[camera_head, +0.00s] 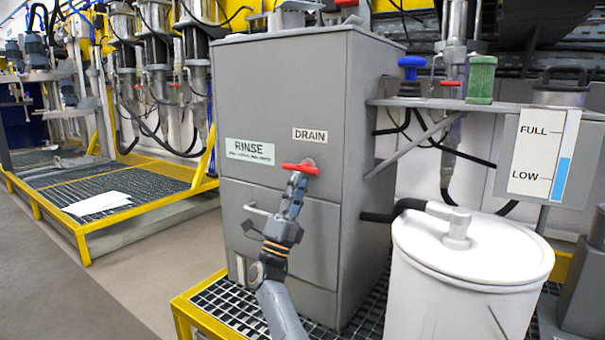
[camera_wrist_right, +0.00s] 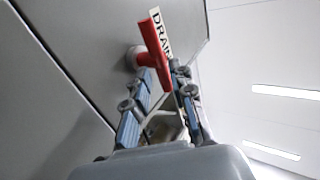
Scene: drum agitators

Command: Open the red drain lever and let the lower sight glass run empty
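The red drain lever (camera_head: 300,168) sits crosswise, about level, on the front of the grey tank under the DRAIN label (camera_head: 310,135). My right gripper (camera_head: 297,181) reaches up to it from below. My left gripper is not in view.
A white lidded drum (camera_head: 470,250) with a dark hose stands right of the tank. A shelf (camera_head: 480,104) with a blue knob and green block juts out at the tank's right. A handle (camera_head: 256,210) sits left of my right gripper. Floor at the left is clear.

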